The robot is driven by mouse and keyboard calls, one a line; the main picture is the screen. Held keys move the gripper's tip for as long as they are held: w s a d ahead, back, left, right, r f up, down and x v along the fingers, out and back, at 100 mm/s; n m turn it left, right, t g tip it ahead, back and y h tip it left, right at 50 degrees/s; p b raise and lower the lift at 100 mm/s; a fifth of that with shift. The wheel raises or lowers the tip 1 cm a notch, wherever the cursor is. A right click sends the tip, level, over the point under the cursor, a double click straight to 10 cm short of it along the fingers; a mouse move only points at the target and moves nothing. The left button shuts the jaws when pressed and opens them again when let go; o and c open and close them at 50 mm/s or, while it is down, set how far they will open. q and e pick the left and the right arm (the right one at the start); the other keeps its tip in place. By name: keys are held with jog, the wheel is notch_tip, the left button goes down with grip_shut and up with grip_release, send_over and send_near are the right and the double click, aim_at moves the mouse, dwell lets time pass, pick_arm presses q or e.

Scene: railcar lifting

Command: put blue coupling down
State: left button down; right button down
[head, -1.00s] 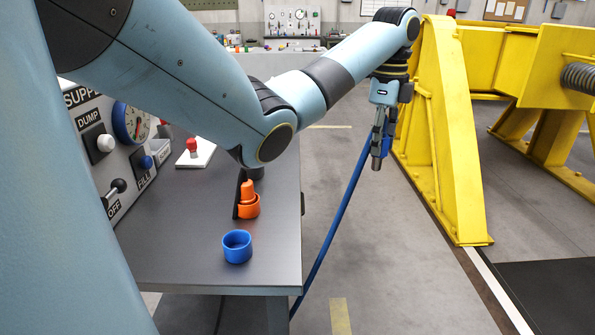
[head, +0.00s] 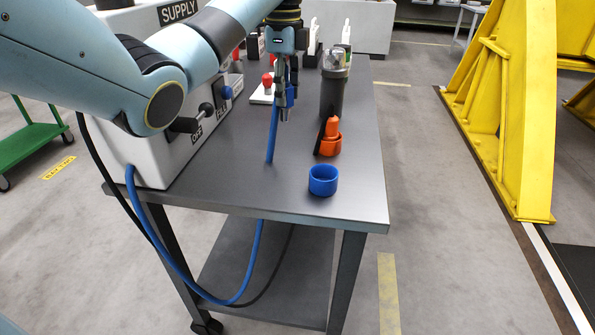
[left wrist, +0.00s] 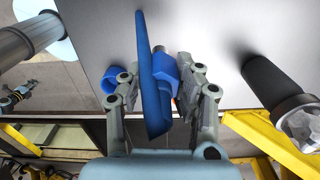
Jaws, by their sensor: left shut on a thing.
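My left gripper (head: 284,116) is shut on the blue coupling (head: 290,96) and holds it above the grey table (head: 235,190). In the left wrist view the blue coupling (left wrist: 164,68) sits between the two fingers (left wrist: 160,95), with its metal tip pointing away. A blue hose (head: 272,135) hangs beside the gripper; it crosses in front of the coupling in the left wrist view (left wrist: 150,65). A blue cup (head: 323,181), open at the top, stands near the table's front right corner. My right gripper is not in view.
The supply box (head: 140,150) is at left. A red knob on a white plate (head: 266,87) lies behind. The front table middle is clear.

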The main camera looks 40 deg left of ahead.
pick_arm(q)
jog(key=w+d+r+m+p, duration=0.1)
jog(key=d+r+m+p, duration=0.2)
jog(key=d+m+p, duration=1.4)
jog(key=shift+s+a+f+n+b, duration=0.55)
jog(key=shift+s+f+n, duration=0.25)
jog(key=shift+f+n, duration=0.9)
jog(key=shift+s+a+f+n+b, duration=0.65)
jog(key=shift+f+n, duration=0.65)
jog(key=shift+f, duration=0.65)
jog(key=shift+s+a+f+n+b, duration=0.35)
jog(key=shift+s+f+n, duration=0.55)
jog(key=shift+f+n, duration=0.8)
jog(key=shift+f, duration=0.15)
jog(key=c, duration=0.9)
grip_release()
jog(key=shift+f, duration=0.1)
notch_tip(320, 180, up, 12)
jog(key=shift+s+a+r, duration=0.1)
jog(key=shift+r, duration=0.05)
